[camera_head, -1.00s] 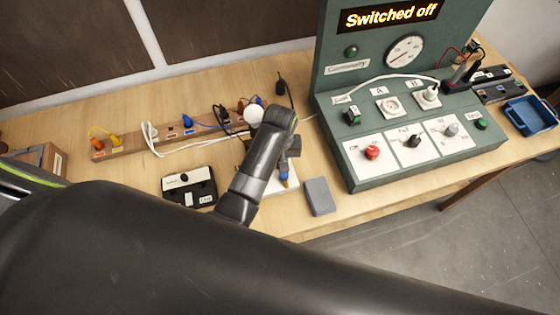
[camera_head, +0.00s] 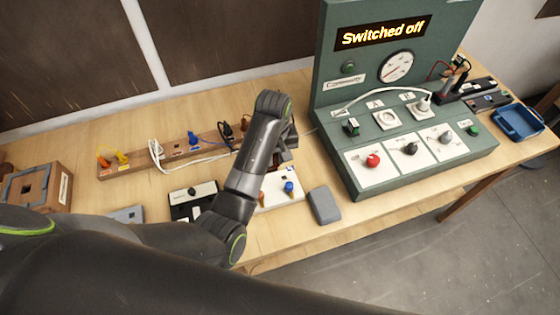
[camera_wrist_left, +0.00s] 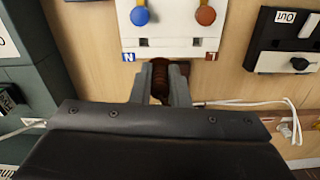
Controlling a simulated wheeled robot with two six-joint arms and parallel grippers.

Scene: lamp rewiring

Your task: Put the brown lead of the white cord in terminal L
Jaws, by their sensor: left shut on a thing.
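The white terminal block (camera_head: 270,203) lies on the bench, right of the black-and-white box; it also shows at the top of the left wrist view (camera_wrist_left: 165,28). It has a blue lever (camera_wrist_left: 139,16) by the N label (camera_wrist_left: 128,56) and a brown lever (camera_wrist_left: 205,16) by the L label (camera_wrist_left: 211,56). My left gripper (camera_wrist_left: 163,78) is shut on a dark brown ribbed piece, apparently the brown lead (camera_wrist_left: 162,88), close to the block's near edge between N and L. The lead's tip is hidden. The white cord (camera_wrist_left: 250,102) runs off to the right in the wrist view.
The green test panel (camera_head: 420,165) stands right, its display reading "Switched off". A grey block (camera_head: 324,205) lies between it and the terminal block. A wooden rack (camera_head: 140,171) with coloured plugs is behind left. The black-and-white box (camera_head: 192,200) sits left of the terminal block.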

